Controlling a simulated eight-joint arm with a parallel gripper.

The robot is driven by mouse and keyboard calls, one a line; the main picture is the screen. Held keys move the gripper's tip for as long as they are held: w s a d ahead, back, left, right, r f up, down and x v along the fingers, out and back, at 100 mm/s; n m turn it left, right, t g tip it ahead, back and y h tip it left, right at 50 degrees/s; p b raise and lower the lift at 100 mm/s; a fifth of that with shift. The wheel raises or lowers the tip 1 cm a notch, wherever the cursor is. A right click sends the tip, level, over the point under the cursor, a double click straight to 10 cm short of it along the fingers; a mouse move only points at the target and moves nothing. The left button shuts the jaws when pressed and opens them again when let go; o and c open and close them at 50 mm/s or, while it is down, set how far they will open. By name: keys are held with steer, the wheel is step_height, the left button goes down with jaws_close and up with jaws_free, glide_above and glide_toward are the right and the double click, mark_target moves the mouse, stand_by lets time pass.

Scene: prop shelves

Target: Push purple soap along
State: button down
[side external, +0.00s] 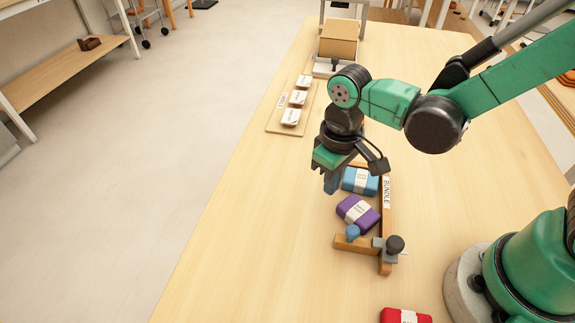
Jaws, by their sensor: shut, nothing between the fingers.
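The purple soap (358,213) has a white paper band and lies on the table inside an L-shaped wooden frame, slightly turned. A blue soap (360,181) with a white band lies just behind it, along the frame's long side. The wooden frame (386,225) bears a label reading "BUNDLE" and has a clamp with a blue pad (352,232) at its near end, close to the purple soap. My gripper (331,187) points down, shut and empty, beside the blue soap and up-left of the purple soap. Whether it touches either soap is unclear.
A red soap (405,315) lies at the near edge of the picture. A wooden board (273,127) with several small wrapped soaps lies further back. A cardboard box (339,40) stands at the far end. The table's left side is clear.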

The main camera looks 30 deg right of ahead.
steer(key=shift+r, duration=2.1)
steer(key=d+r+m+t, duration=0.3)
steer(key=d+r+t, duration=0.3)
steer(key=d, duration=0.3)
steer(key=shift+s+t, duration=0.3)
steer(key=shift+t, duration=0.3)
